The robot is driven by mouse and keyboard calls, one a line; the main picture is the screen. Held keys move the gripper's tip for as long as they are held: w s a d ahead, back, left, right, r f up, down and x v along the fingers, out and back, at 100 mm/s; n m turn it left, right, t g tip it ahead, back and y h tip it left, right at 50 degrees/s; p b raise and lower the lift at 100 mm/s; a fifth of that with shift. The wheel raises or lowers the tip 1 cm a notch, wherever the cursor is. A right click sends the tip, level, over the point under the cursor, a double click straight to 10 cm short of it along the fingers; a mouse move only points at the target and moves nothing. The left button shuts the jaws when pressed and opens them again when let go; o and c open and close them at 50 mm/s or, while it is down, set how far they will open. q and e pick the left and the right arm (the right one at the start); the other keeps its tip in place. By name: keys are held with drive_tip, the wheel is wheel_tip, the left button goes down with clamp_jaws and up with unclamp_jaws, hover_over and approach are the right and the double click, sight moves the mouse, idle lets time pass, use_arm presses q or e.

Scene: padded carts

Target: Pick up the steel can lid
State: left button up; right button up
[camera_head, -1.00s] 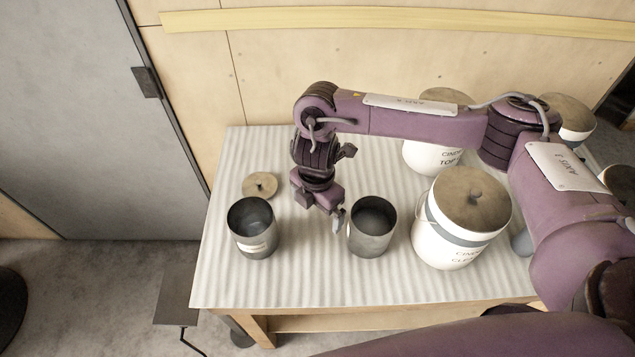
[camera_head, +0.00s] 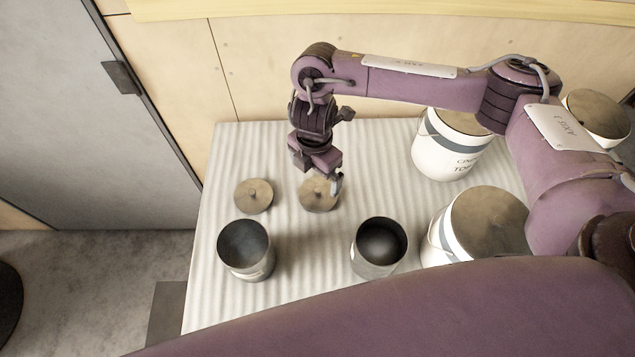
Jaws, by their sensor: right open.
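Two round, tan-grey lids with small centre knobs lie flat on the ribbed mat. One lid (camera_head: 253,196) is behind the left open steel can (camera_head: 246,254). The other lid (camera_head: 316,202) is to its right, partly covered by my right gripper (camera_head: 323,181). I cannot tell from their looks which one the task names. A second open steel can (camera_head: 379,254) stands to the right, nearer the front. My right gripper is open, points down and is at or just above the right lid; contact is unclear. My left gripper is out of view.
White lidded buckets stand at the right: one at the back (camera_head: 447,155), one nearer the front (camera_head: 440,240), partly hidden by my arm, and another at the far right (camera_head: 600,115). The ribbed table top (camera_head: 225,165) is clear at the back left.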

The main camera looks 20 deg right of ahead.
sight(318, 190)
drive_tip(key=f, duration=0.1)
drive_tip(key=s+f, duration=0.1)
drive_tip(key=f, duration=0.1)
drive_tip(key=shift+d+f, duration=0.1)
drive_tip(key=shift+f, duration=0.15)
drive_tip(key=f, duration=0.3)
drive_tip(key=shift+w+d+f, duration=0.1)
drive_tip(key=shift+w+d, duration=0.1)
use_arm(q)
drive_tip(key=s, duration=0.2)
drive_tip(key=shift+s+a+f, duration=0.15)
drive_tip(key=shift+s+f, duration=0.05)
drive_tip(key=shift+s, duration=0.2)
use_arm(e)
drive_tip(key=c, duration=0.7)
